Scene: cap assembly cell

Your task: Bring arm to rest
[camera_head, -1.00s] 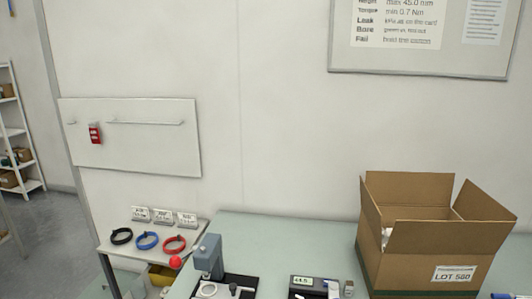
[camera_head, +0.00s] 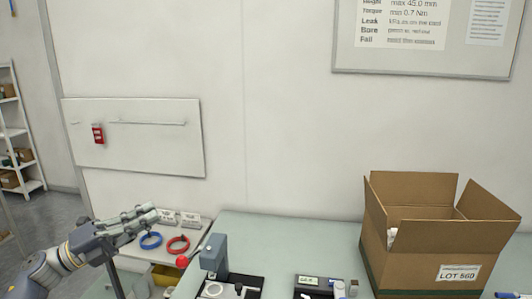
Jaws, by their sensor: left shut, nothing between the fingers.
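My left arm comes in from the lower left. My left gripper (camera_head: 148,216) is shut and empty, in the air in front of the small side table. Its fingers point right, toward the small label stands. The black ring on that table is hidden behind my gripper and arm. My right gripper is not in view.
A blue ring (camera_head: 151,240) and a red ring (camera_head: 178,245) lie on the side table near label stands (camera_head: 190,219). A grey press (camera_head: 214,256) with a red knob stands on the green bench (camera_head: 290,240). An open cardboard box (camera_head: 420,262) stands at the right.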

